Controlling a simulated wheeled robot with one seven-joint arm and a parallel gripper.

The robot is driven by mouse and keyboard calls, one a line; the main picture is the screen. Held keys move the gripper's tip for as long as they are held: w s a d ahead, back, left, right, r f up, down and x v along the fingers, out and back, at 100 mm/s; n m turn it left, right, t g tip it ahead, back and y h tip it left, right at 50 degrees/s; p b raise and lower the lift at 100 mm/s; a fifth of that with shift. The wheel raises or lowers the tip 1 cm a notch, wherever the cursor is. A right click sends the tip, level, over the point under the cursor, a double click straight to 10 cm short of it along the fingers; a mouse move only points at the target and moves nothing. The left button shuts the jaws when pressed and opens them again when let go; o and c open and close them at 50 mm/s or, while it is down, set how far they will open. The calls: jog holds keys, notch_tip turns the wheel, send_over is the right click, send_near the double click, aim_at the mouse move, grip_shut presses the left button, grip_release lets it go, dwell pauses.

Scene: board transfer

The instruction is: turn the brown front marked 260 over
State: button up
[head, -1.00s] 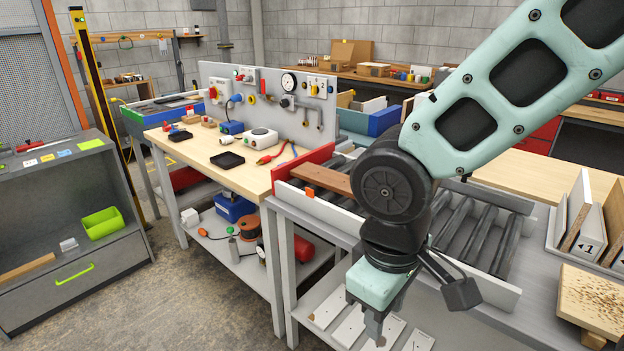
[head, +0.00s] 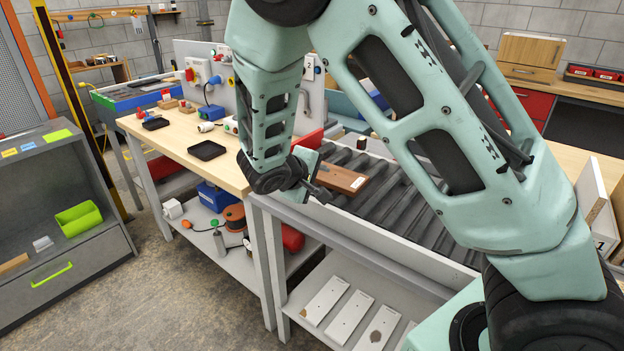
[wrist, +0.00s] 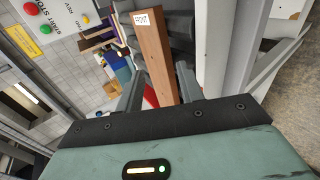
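The brown front (head: 343,178) is a narrow reddish-brown board at the left end of the roller conveyor. A small white label shows near its right end, too small to read in the head view. In the wrist view the brown front (wrist: 158,58) runs up between my two fingers, with the label, not clearly legible, toward its far end. My gripper (head: 317,184) is at the board's left end, pointing right. In the wrist view my gripper's fingers (wrist: 159,78) stand apart on either side of the board, with a visible gap at the left finger. Contact at the right finger is unclear.
The roller conveyor (head: 405,205) has a pale front rail. A red panel (head: 308,141) stands behind its left end. Several white boards (head: 348,317) lie on the shelf below. A wooden workbench (head: 180,140) with trays and a control panel stands left. Upright boards (head: 594,190) stand right.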

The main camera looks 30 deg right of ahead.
aim_at(334, 183)
jog(key=shift+b+x, duration=0.85)
jog(key=shift+x, duration=1.5)
jog(key=shift+d+f+b, duration=0.15)
jog(key=shift+f+b, duration=0.25)
jog(key=shift+b+x, duration=1.35)
jog(key=shift+w+d+r+t+h+b, duration=0.15)
jog(key=shift+r+h+b, duration=0.25)
jog(key=shift+b, duration=0.55)
jog(key=shift+d+r+t+h+b, duration=0.2)
jog(key=shift+r+h+b, duration=0.2)
jog(key=shift+b, duration=0.5)
jog(key=shift+w+d+r+t+h+b, duration=0.15)
jog(key=shift+r+h+b, duration=0.25)
jog(key=shift+b, duration=0.55)
jog(key=shift+d+r+h+b, duration=0.1)
jog(key=shift+r+h+b, duration=0.2)
jog(key=shift+b, duration=0.05)
jog(key=shift+c, duration=1.4)
jog(key=shift+w+d+f+b, duration=0.1)
jog(key=shift+d+f+b, duration=0.05)
jog(key=shift+d+b, duration=0.15)
